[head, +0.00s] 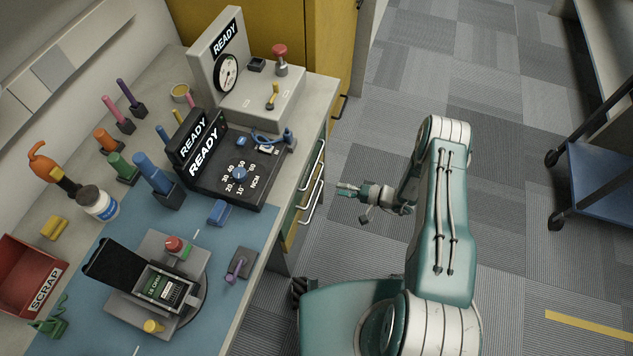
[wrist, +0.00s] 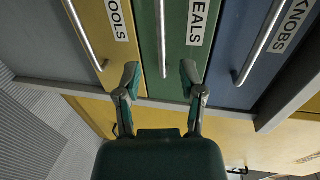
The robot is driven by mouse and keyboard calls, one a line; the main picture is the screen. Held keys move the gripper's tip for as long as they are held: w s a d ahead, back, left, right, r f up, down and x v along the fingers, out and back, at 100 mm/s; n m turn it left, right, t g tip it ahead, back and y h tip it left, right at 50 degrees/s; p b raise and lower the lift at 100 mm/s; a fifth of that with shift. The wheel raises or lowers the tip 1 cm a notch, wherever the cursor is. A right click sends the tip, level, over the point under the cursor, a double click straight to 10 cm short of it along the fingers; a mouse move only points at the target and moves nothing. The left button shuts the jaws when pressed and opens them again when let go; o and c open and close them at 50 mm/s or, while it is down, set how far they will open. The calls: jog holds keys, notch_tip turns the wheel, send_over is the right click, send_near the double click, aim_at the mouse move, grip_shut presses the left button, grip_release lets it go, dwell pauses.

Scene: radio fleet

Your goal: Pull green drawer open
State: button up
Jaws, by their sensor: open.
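The green drawer (wrist: 178,58) is in the middle of the wrist view, between a yellow and a blue drawer. Its front looks flush with theirs. Its label is partly cut off and reads "EALS". A silver bar handle (wrist: 161,40) runs along its face. My gripper (wrist: 159,76) is open and empty, with its two fingertips to either side of the line of this handle; I cannot tell the exact depth gap. In the head view my gripper (head: 349,190) is right of the bench's drawer side, apart from the handles.
The yellow drawer (wrist: 92,15), labelled "OOLS" in view, and the blue drawer (wrist: 240,45), labelled "KNOBS", flank the green one with similar bar handles. The bench top (head: 316,95) holds consoles and tools. Carpeted floor is clear right of my arm; a blue cart (head: 600,185) stands farther right.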

aim_at(315, 184)
jog(key=x, duration=0.9)
jog(key=shift+a, duration=0.35)
jog(key=shift+c, duration=0.3)
grip_shut()
